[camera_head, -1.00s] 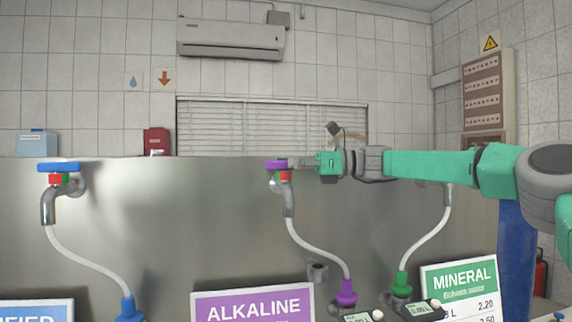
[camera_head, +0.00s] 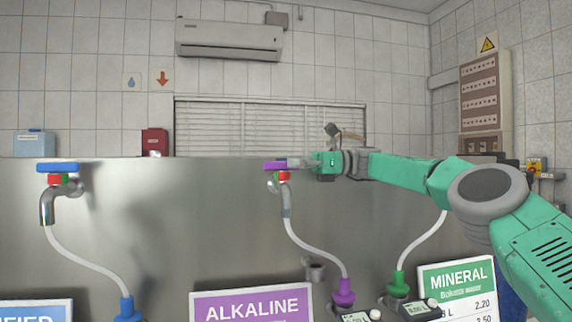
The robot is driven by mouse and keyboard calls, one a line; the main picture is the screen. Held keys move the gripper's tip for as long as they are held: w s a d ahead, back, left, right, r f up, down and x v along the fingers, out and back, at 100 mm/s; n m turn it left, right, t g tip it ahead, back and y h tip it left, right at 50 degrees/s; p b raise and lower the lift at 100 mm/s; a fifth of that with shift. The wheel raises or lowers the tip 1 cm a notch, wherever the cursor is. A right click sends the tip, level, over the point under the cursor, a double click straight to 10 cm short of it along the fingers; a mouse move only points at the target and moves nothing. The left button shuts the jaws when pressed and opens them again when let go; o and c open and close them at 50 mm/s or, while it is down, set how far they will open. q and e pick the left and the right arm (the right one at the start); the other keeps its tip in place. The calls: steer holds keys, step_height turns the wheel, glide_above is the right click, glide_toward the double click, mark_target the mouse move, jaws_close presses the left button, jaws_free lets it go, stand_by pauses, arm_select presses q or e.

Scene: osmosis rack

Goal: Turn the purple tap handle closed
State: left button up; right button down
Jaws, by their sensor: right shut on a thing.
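The purple tap handle (camera_head: 272,166) sits on top of the middle tap, above a red and green collar, at the upper edge of the steel panel. My right gripper (camera_head: 298,163) reaches in from the right at handle height. Its fingers are shut on the right end of the purple handle. The handle lies roughly crosswise, its left end showing free. My left gripper is not in the view.
A blue-handled tap (camera_head: 58,168) stands at the left. White hoses run down to blue, purple and green fittings. An ALKALINE sign (camera_head: 252,305) and a MINERAL sign (camera_head: 457,290) stand in front of the steel panel (camera_head: 170,220).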

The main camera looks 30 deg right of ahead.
steer(key=shift+d+r, duration=0.2)
steer(key=shift+r, duration=0.25)
steer(key=c, duration=1.6)
jaws_free()
steer(key=shift+w, duration=0.1)
steer(key=shift+w+f, duration=0.3)
steer(key=shift+w, duration=0.05)
steer(key=shift+s+f, duration=0.1)
steer(key=shift+a+f, duration=0.1)
steer(key=shift+a, duration=0.1)
steer(key=shift+d+m+t, duration=0.1)
steer(key=shift+m+t, duration=0.2)
steer(key=shift+t, duration=0.2)
